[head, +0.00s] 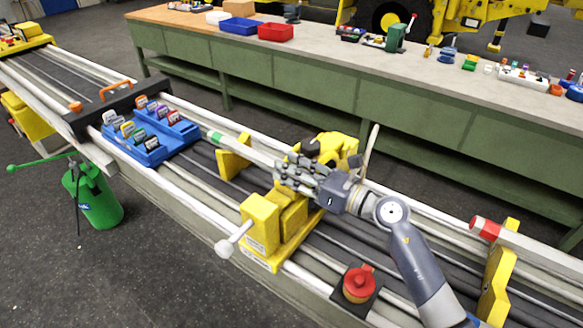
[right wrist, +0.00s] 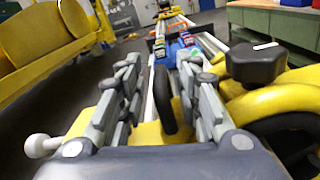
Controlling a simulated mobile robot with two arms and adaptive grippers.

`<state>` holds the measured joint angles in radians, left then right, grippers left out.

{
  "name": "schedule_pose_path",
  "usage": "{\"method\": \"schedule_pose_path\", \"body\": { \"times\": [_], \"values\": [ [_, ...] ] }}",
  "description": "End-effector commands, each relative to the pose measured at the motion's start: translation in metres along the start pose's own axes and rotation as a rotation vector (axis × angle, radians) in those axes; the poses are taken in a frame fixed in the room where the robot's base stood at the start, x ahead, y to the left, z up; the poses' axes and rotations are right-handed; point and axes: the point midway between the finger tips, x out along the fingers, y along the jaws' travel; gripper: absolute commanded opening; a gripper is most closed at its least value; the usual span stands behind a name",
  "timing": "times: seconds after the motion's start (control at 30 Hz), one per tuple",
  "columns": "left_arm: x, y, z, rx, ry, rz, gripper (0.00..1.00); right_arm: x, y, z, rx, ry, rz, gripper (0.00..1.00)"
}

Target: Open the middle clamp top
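The middle clamp is a yellow block (head: 260,226) with a white-knobbed handle (head: 226,247) at its near side. A yellow rounded part (head: 338,148), which looks like its top, stands at the far side, partly behind my right gripper (head: 290,172). In the right wrist view, my right gripper (right wrist: 160,90) has its fingers spread apart. A dark upright loop (right wrist: 166,100) stands between them, with gaps visible on both sides. A black knob (right wrist: 255,62) and thick yellow tubes are close to the right finger. My left gripper is not in view.
A blue tray (head: 150,150) of colored parts sits on the rails to the left. A red knob (head: 359,282) is on a dark plate at the near right. A green workbench (head: 300,88) runs behind. A green canister (head: 95,200) hangs at the left.

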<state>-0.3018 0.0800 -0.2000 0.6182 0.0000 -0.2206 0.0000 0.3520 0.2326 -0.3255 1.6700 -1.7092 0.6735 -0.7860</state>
Motion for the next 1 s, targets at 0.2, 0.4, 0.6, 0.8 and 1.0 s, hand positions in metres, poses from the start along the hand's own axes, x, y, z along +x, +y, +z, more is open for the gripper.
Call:
{"method": "schedule_pose_path", "body": {
  "times": [0.2,0.4,0.6,0.8,1.0],
  "values": [
    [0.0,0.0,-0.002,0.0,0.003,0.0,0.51,0.002,0.0,0.0,0.0,0.0,0.0,0.32],
    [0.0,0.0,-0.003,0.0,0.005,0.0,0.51,0.001,0.0,0.0,0.0,0.0,0.0,0.0],
    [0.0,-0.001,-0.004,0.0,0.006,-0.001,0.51,0.001,0.0,-0.001,0.002,0.001,0.001,0.0],
    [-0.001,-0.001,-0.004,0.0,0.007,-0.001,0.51,0.003,-0.001,0.001,0.01,0.001,0.001,0.0],
    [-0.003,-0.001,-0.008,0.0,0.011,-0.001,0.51,0.013,-0.013,0.018,0.06,0.0,0.0,0.0]
  ]
}}
